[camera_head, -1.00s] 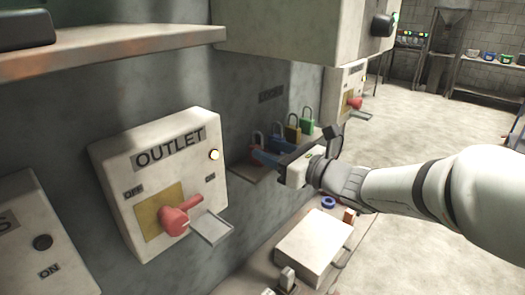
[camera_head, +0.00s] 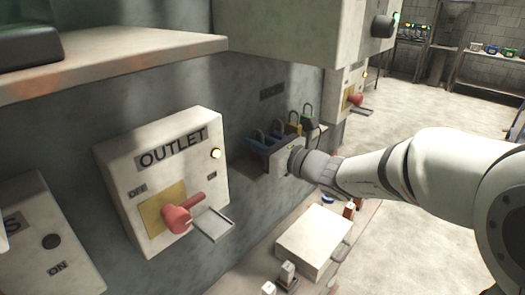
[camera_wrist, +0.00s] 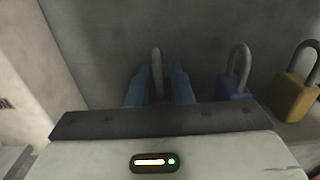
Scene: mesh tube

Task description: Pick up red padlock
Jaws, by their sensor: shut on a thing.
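The red padlock (camera_wrist: 157,98) shows in the wrist view as a grey shackle and a sliver of red body between the two blue fingers of my gripper (camera_wrist: 160,88). The fingers are shut on it, one on each side. Most of its body is hidden behind the gripper housing. In the head view my gripper (camera_head: 262,142) is at the small wall shelf, and the red padlock cannot be made out there. I cannot tell whether the padlock still touches the shelf.
A blue padlock (camera_wrist: 236,78) stands close on the right, then a yellow padlock (camera_wrist: 296,88). A green padlock (camera_head: 307,118) is at the shelf's far end. The OUTLET box (camera_head: 165,180) with its red handle (camera_head: 180,217) is to the left. A grey cabinet overhangs above.

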